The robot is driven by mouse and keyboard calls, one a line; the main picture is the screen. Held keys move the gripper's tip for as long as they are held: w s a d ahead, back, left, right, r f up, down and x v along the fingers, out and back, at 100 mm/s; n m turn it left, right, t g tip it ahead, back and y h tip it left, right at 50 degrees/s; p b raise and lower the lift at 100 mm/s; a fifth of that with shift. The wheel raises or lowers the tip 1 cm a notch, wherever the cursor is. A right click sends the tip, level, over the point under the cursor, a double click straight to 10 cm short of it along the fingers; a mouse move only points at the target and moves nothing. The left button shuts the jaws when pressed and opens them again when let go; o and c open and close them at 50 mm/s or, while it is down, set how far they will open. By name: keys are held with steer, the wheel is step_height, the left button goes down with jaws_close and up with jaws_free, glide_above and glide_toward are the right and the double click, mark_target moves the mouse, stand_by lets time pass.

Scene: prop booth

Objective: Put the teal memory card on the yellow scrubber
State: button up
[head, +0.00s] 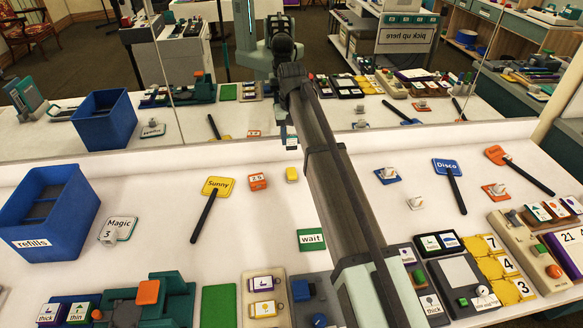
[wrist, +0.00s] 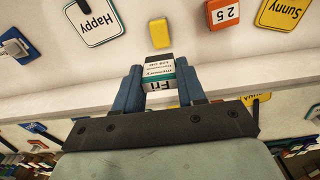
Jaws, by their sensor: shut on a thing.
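My gripper (wrist: 163,90) is shut on the teal memory card (wrist: 159,68), a small block with a dark end, a white printed label and a teal band. The card's label also shows small in the head view (head: 291,142), near the foot of the mirror. The yellow scrubber (head: 291,174), a small plain yellow block, lies on the white counter just nearer than the gripper. It also shows in the wrist view (wrist: 159,33), apart from the card, with bare counter between. My arm hides most of the gripper in the head view.
The orange 25 block (head: 258,181) lies left of the scrubber, with the yellow Sunny sign (head: 217,187) beyond it. A Happy sign (wrist: 94,20) lies on the scrubber's other side. A mirror runs behind the counter. A green wait block (head: 311,240) lies nearer.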

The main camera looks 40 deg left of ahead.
steer(key=shift+f, duration=4.8)
steer(key=o, duration=1)
steer(key=shift+f, duration=0.1)
steer(key=shift+o, duration=0.2)
step_height(320, 180, up, 12)
steer(key=shift+r, duration=0.15)
